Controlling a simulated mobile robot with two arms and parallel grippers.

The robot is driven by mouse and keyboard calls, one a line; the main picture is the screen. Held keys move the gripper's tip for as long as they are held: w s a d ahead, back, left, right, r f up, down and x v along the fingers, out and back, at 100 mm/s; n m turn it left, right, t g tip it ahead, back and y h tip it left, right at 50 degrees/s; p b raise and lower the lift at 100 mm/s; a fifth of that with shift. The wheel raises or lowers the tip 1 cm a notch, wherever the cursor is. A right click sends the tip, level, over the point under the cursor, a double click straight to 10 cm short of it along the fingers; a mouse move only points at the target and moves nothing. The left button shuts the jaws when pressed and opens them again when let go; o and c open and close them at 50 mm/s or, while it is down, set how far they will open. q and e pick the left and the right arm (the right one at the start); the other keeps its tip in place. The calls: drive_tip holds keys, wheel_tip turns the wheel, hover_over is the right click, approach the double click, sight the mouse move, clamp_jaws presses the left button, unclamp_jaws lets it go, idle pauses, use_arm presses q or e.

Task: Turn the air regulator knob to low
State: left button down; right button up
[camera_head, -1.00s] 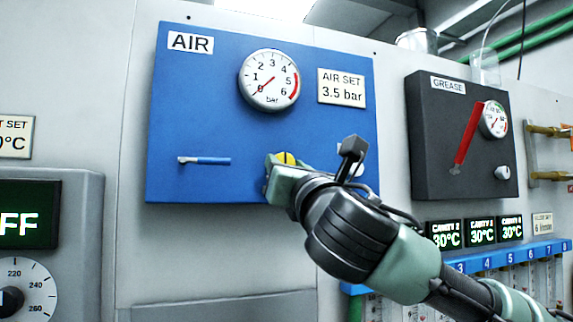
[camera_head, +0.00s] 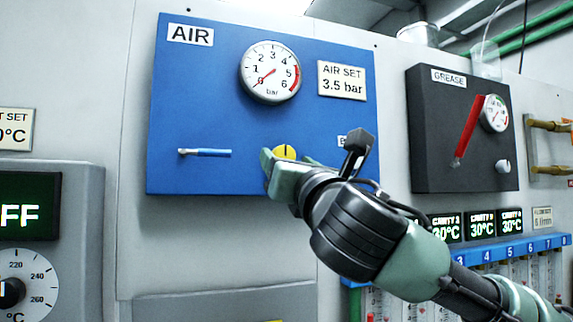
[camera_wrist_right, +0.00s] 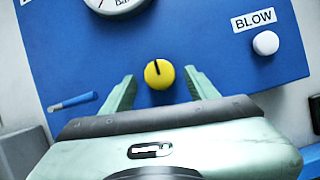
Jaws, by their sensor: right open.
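The yellow air regulator knob (camera_head: 285,152) sits on the blue AIR panel (camera_head: 215,100), below the pressure gauge (camera_head: 270,72). Its dark pointer line stands upright in the right wrist view (camera_wrist_right: 159,73). The gauge needle points near 0. My right gripper (camera_head: 288,165) is in front of the panel at the knob. In the right wrist view its open fingers (camera_wrist_right: 158,90) stand on either side of the knob, apart from it. My left gripper is not in view.
A blue lever (camera_head: 205,152) is left of the knob. A white BLOW button (camera_wrist_right: 265,43) is to its right. The dark GREASE panel (camera_head: 440,150) with a red lever (camera_head: 467,133) stands further right. A grey box with a dial (camera_head: 80,220) is at the left.

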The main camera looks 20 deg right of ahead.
drive_tip(key=b+v, duration=0.2)
drive_tip(key=v, duration=0.4)
drive_tip(key=shift+s+f, duration=0.2)
drive_tip(key=shift+s, duration=0.05)
